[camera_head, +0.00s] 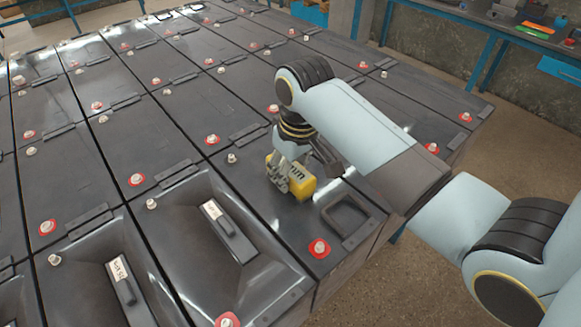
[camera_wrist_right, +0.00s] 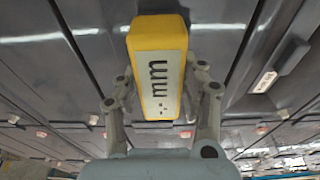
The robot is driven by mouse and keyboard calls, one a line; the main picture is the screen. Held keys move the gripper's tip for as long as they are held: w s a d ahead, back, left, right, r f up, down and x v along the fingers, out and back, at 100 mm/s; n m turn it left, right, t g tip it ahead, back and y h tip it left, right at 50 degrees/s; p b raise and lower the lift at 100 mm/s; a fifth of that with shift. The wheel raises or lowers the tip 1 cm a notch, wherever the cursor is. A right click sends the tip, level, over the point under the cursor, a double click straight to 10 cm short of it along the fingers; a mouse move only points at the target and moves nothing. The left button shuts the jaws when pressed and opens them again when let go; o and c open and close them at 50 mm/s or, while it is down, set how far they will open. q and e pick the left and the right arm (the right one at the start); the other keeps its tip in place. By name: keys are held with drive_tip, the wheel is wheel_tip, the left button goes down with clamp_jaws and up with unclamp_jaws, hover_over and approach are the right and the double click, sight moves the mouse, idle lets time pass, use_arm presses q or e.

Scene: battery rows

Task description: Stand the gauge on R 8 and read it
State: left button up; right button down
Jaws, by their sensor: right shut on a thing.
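The gauge is a yellow block (camera_head: 304,188) with a pale face. The wrist view shows the gauge (camera_wrist_right: 157,40) close up with "mm" on that face. My right gripper (camera_head: 287,178) is shut on it; in the wrist view its fingers (camera_wrist_right: 160,92) press on both sides. The gauge is over a dark battery lid, near a recessed handle; whether it touches the lid I cannot tell. White labels sit on dark bars in two recessed lids, one nearer the middle (camera_head: 212,210) and one at lower left (camera_head: 119,271). Their print is too small to read surely. My left gripper is out of view.
Rows of dark batteries (camera_head: 130,80) fill the left and middle, with red-ringed terminals (camera_head: 319,249) and pale posts standing up. A recessed handle (camera_head: 346,214) is right of the gauge. Blue-framed benches (camera_head: 480,25) stand behind, with bare floor at right.

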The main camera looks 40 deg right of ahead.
sight(297, 173)
drive_tip(key=shift+f, duration=0.15)
drive_tip(key=c, duration=1.1)
unclamp_jaws()
drive_tip(key=o, duration=0.3)
drive_tip(key=shift+o, duration=0.2)
wheel_tip(297, 173, up, 12)
drive_tip(key=s+b, duration=0.1)
drive_tip(key=s, duration=0.1)
drive_tip(key=shift+d, duration=0.1)
